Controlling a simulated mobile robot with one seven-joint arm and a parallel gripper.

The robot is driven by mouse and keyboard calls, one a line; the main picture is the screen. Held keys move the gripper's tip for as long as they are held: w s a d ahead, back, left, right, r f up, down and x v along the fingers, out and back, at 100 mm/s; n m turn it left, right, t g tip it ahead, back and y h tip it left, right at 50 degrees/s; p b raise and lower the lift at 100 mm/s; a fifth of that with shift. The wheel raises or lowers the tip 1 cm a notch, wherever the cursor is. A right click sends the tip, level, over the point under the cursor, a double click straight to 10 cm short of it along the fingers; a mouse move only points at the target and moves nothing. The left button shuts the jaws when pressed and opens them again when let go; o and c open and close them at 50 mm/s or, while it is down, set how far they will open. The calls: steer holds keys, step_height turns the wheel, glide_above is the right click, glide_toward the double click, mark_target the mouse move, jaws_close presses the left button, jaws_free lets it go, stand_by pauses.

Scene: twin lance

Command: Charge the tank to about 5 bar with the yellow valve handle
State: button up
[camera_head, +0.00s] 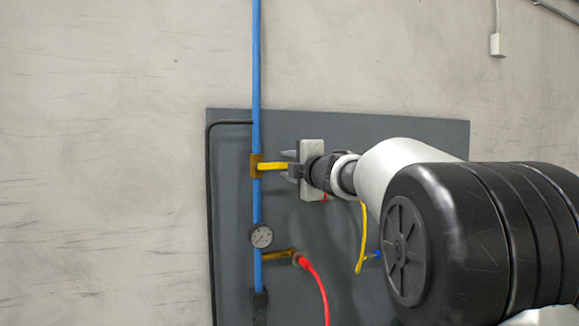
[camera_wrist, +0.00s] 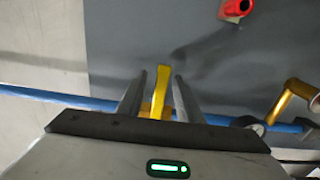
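The yellow valve handle (camera_head: 272,166) sticks out to the right, level, from a brass valve body (camera_head: 257,165) on the vertical blue pipe. My gripper (camera_head: 286,166) is at the handle's free end, one finger above it and one below. In the wrist view, the handle (camera_wrist: 161,88) lies between the two fingers of my gripper (camera_wrist: 160,80), with a gap on each side. The gripper is open around it. A round white-faced gauge (camera_head: 261,236) sits lower on the pipe; its reading is too small to tell. No tank is in view.
A grey panel (camera_head: 232,215) on the concrete wall carries the blue pipe (camera_head: 257,60). Below the handle, a brass branch (camera_head: 277,254) leads to a red hose (camera_head: 318,281). A yellow hose (camera_head: 363,235) hangs beside my arm. My arm covers the panel's right side.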

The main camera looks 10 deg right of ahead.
steer(key=s+d+b, duration=0.1)
steer(key=s+d, duration=0.2)
steer(key=s, duration=1.4)
steer(key=shift+s, duration=0.15)
steer(key=shift+d, duration=0.15)
